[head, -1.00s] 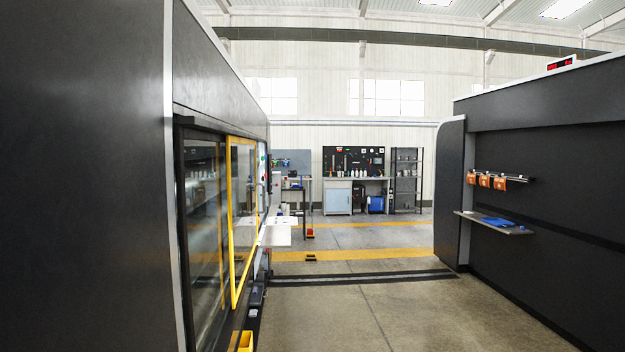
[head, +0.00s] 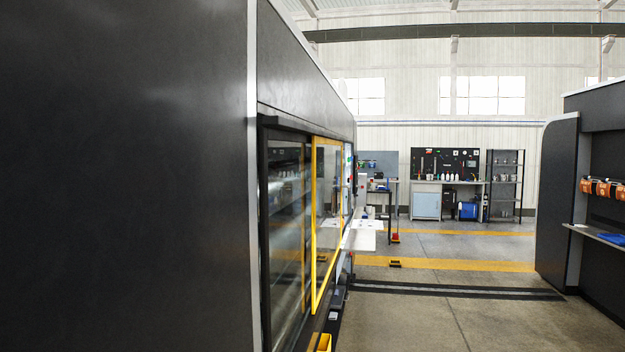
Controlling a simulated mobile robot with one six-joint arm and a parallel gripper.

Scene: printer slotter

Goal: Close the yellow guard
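The yellow guard (head: 315,230) is a yellow-framed clear panel on the front of the large dark machine on the left. I see it at a steep angle. To its left is a dark-framed glass pane (head: 285,240) in the same opening. The guard's far edge and any handle are too small or too slanted to make out. My gripper is not in view.
The dark machine wall (head: 120,180) fills the left side close by. Grey floor (head: 430,325) is free to the right. A dark wall with a shelf (head: 600,235) stands at right.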

